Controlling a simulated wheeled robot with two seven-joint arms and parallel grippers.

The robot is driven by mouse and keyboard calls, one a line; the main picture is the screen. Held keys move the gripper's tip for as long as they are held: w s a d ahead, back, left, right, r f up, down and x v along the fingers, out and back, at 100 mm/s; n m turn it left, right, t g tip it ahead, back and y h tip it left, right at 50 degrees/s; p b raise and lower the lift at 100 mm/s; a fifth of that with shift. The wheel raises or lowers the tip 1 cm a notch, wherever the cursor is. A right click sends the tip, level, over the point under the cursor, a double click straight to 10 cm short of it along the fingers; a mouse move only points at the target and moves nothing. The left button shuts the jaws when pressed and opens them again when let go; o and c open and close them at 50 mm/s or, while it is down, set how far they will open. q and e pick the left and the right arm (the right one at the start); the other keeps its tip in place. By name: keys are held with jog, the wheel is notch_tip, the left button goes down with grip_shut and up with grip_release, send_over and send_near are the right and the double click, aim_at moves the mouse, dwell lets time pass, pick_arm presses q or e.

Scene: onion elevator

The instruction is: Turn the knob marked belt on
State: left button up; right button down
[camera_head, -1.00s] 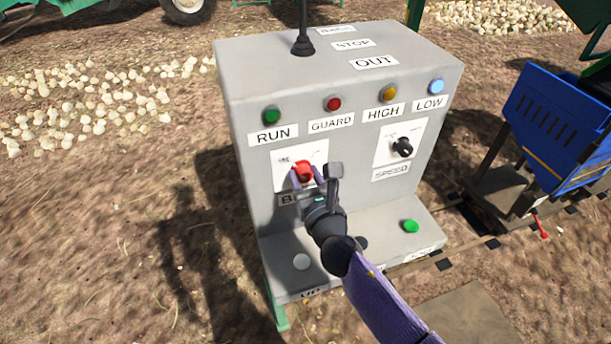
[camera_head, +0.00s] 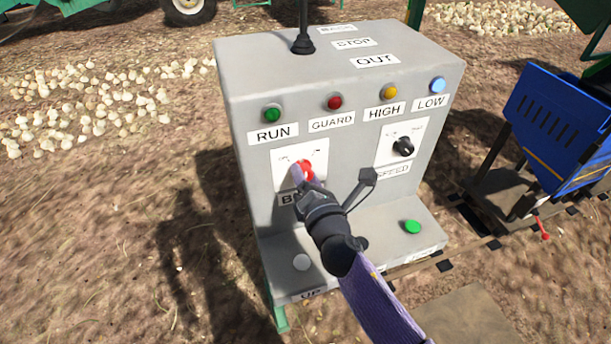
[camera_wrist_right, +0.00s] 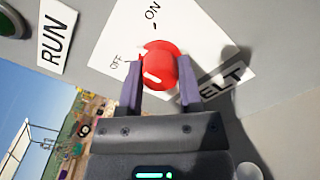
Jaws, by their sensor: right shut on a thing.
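The grey control box has a red belt knob (camera_head: 306,168) on a white dial plate (camera_head: 286,178), with the belt label partly hidden below it. My right gripper (camera_head: 309,181) is at the knob, its purple fingers shut on it. In the right wrist view the red knob (camera_wrist_right: 160,62) sits between the two fingers (camera_wrist_right: 160,80). The ON mark (camera_wrist_right: 153,13) and OFF mark (camera_wrist_right: 117,62) show on the plate there. I cannot tell which mark the knob points to. My left gripper is not in view.
A black speed knob (camera_head: 403,146) is to the right on the same face. Green, red, amber and blue lamps line the top of that face. A blue cart (camera_head: 556,125) stands at right.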

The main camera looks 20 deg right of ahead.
jog(key=m, duration=0.5)
jog(key=shift+m, duration=2.1)
jog(key=shift+c, duration=1.3)
grip_release()
jog(key=s+p, duration=0.1)
jog(key=s, duration=0.9)
jog(key=shift+d, duration=0.15)
